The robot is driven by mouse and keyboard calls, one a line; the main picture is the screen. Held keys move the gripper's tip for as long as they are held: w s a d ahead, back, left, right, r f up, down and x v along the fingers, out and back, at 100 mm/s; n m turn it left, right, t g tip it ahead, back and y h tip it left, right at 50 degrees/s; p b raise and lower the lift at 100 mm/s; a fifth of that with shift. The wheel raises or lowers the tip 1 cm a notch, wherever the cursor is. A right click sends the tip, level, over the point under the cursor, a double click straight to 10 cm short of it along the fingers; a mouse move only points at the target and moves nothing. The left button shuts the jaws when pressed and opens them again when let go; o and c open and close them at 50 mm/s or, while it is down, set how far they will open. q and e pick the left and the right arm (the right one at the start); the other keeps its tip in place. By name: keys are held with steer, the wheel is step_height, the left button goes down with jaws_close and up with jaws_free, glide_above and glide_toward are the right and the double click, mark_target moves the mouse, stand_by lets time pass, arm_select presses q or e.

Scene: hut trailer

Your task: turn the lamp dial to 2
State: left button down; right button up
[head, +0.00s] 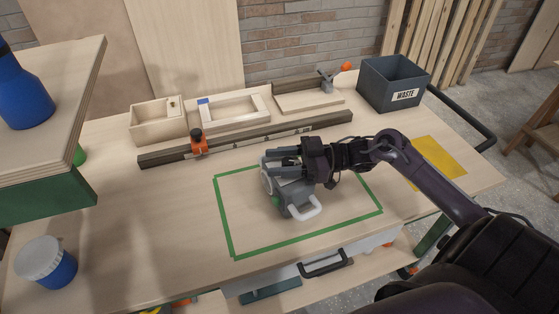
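The lamp (296,197) is a grey box-shaped unit with a white handle at its front. It stands on the bench inside a green taped rectangle. My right gripper (272,163) reaches in from the right, with its dark fingers at the upper part of the lamp. The fingers look spread apart, but I cannot tell whether they touch or hold anything. The dial and its numbers cannot be made out; the gripper covers part of the lamp's top. My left gripper is not in view.
Behind are a wooden rail with an orange clamp (199,143), small wooden trays (158,132) and a dark WASTE bin (392,85). A yellow sheet (440,162) lies right. A blue jar (60,272) and a raised shelf (55,75) are left. The taped area's left part is clear.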

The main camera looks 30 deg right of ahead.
steer(key=shift+s+d+f, duration=0.1)
steer(key=shift+s+d, duration=0.1)
steer(key=shift+d, duration=0.3)
steer(key=b+v, duration=0.1)
steer(key=v, duration=0.5)
steer(key=shift+s+d, duration=0.2)
steer(key=shift+d, duration=0.1)
